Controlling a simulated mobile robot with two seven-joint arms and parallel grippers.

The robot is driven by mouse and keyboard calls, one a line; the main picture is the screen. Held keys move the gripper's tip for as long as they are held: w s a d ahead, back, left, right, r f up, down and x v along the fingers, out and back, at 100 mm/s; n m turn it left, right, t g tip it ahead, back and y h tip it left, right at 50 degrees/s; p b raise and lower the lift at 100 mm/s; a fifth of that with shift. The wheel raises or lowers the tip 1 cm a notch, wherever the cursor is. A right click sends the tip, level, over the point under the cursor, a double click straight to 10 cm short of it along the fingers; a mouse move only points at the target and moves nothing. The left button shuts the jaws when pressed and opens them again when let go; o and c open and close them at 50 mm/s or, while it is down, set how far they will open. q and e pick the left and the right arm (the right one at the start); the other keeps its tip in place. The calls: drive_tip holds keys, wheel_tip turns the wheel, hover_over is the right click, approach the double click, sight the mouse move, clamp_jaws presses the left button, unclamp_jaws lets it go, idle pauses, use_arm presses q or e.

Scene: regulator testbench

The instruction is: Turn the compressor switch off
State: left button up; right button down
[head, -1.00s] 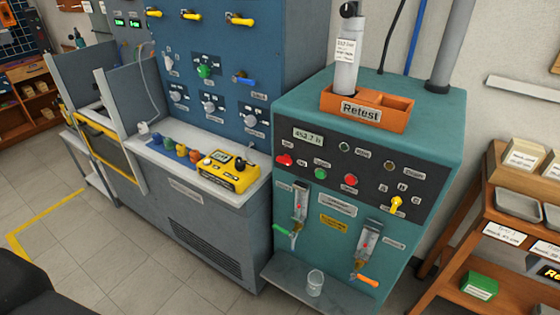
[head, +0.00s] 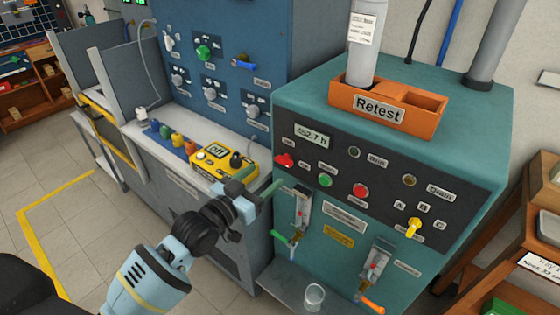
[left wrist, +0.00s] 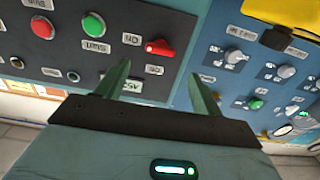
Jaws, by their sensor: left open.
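A red lever switch (head: 285,160) sits at the left of the dark panel on the teal cabinet (head: 480,140). In the left wrist view the red switch (left wrist: 160,47) shows beyond my fingertips, with small labels beside it, one reading ON. I cannot confirm that it is the compressor's switch. My left gripper (head: 258,181) is open and empty, in front of the cabinet's left side, below and left of the switch. Its green fingers also show in the left wrist view (left wrist: 159,78), apart from the panel. My right gripper is out of view.
Green (head: 325,180) and red (head: 361,191) buttons and a yellow selector (head: 414,227) share the panel. A yellow instrument (head: 219,161) stands on the white bench close behind my left gripper. An orange Retest tray (head: 423,105) holding a cylinder (head: 363,45) is on top.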

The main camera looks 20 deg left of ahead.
sight(281, 162)
use_arm(q)
drive_tip(key=x, duration=0.6)
drive_tip(key=shift+w, duration=0.2)
drive_tip(key=shift+w+d, duration=0.25)
drive_tip(key=shift+w, duration=0.35)
drive_tip(key=shift+c, duration=0.2)
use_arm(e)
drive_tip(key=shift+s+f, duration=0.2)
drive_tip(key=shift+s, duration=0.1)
use_arm(q)
drive_tip(key=c, duration=0.9)
drive_tip(key=shift+c, duration=0.2)
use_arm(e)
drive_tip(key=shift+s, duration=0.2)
